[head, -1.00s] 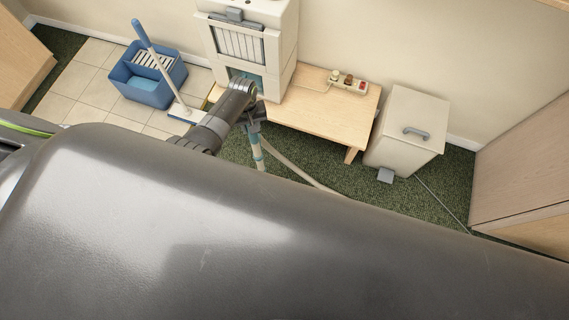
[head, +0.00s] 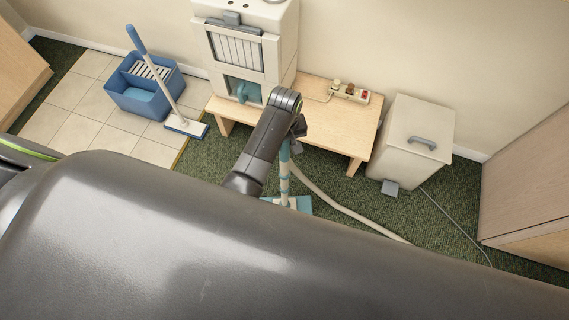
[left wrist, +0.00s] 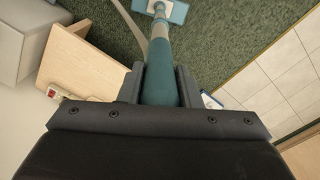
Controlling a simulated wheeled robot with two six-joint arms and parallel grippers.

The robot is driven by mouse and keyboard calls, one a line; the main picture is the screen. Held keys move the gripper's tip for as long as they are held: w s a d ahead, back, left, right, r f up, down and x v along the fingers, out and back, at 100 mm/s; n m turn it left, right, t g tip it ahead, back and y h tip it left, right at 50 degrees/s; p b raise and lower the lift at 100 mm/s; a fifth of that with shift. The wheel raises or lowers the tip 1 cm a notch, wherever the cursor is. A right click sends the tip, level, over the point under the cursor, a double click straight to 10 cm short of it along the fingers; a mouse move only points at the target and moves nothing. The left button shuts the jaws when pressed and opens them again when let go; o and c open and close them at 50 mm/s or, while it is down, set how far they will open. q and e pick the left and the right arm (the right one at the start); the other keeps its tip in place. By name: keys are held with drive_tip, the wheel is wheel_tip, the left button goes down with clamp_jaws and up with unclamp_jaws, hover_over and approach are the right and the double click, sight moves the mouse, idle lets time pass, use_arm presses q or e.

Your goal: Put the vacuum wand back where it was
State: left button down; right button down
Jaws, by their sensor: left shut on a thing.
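The vacuum wand (head: 284,167) is a teal and pale tube with a flat teal floor head (head: 304,204) at its lower end. It hangs upright from my left gripper (head: 297,130) over the green carpet, in front of the wooden bench. I cannot tell whether its head touches the carpet. In the left wrist view, the two dark fingers of my left gripper (left wrist: 158,80) are shut on the teal upper part of the wand (left wrist: 158,52), and the floor head (left wrist: 168,10) shows beyond. My right gripper is not in view.
A low wooden bench (head: 326,128) bears a cream cabinet (head: 280,55) and a power strip (head: 349,92). A pale hose (head: 340,207) runs along the carpet. A pedal bin (head: 413,145) stands right, a blue bucket (head: 140,103) and mop (head: 185,126) left. My dark arm hides the foreground.

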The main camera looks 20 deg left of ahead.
sight(285, 153)
use_arm(q)
wheel_tip(285, 153, down, 3)
drive_tip(key=shift+w+f, duration=0.1)
drive_tip(key=shift+f, duration=2.05)
drive_tip(key=shift+b, duration=0.3)
drive_tip(key=shift+f, duration=0.15)
drive_tip(key=c, duration=1)
unclamp_jaws()
drive_tip(key=shift+c, duration=0.2)
drive_tip(key=shift+r, duration=0.45)
wheel_tip(285, 153, up, 11)
drive_tip(key=shift+r+p, duration=0.2)
drive_tip(key=shift+p, duration=0.3)
